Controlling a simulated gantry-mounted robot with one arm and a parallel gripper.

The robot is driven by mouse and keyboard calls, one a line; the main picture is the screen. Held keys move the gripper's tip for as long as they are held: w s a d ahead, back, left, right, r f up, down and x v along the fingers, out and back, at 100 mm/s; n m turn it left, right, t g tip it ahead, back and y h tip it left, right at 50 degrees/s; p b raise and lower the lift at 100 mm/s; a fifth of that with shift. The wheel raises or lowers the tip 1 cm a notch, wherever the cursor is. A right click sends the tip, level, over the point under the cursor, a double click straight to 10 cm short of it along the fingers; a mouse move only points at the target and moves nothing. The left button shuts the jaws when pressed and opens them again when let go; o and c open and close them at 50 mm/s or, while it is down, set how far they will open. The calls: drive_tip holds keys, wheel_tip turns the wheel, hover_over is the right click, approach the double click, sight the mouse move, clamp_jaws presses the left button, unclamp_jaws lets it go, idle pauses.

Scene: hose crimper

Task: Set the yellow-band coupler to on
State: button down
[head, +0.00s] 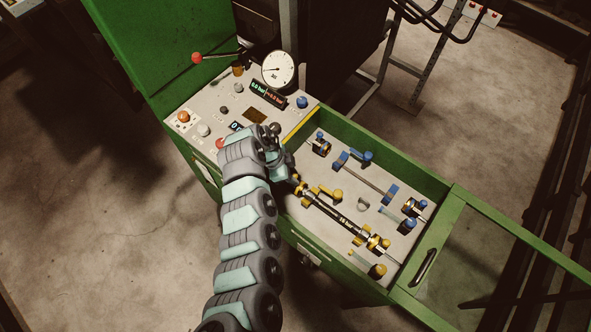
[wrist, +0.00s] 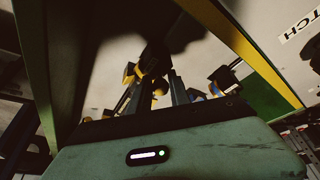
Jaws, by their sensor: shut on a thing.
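My gripper (head: 294,180) is over the left end of the tray, at the near end of the yellow-fitted hose (head: 335,212). It is shut on part of the yellow-band coupler (head: 298,188), which is mostly hidden by my gripper and arm in the head view. In the wrist view, the dark fingers (wrist: 166,88) stand close together, with the coupler's yellow part (wrist: 158,88) beside them. Deep shadow hides the exact contact and the coupler's setting. At the hose's far end is another yellow fitting (head: 376,242).
Blue-fitted parts (head: 388,193) and a second blue coupler (head: 320,146) lie beyond in the tray. A green frame (head: 372,140) walls the tray. The control panel with a gauge (head: 279,69) and a red-knobbed lever (head: 197,57) stands to the left.

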drive_tip(key=shift+d+r, duration=0.1)
drive_tip(key=shift+d, duration=0.15)
drive_tip(key=c, duration=1.3)
unclamp_jaws()
drive_tip(key=shift+s, duration=0.15)
drive_tip(key=v, duration=1)
drive_tip(key=shift+a+r, duration=0.25)
drive_tip(key=shift+r, duration=0.1)
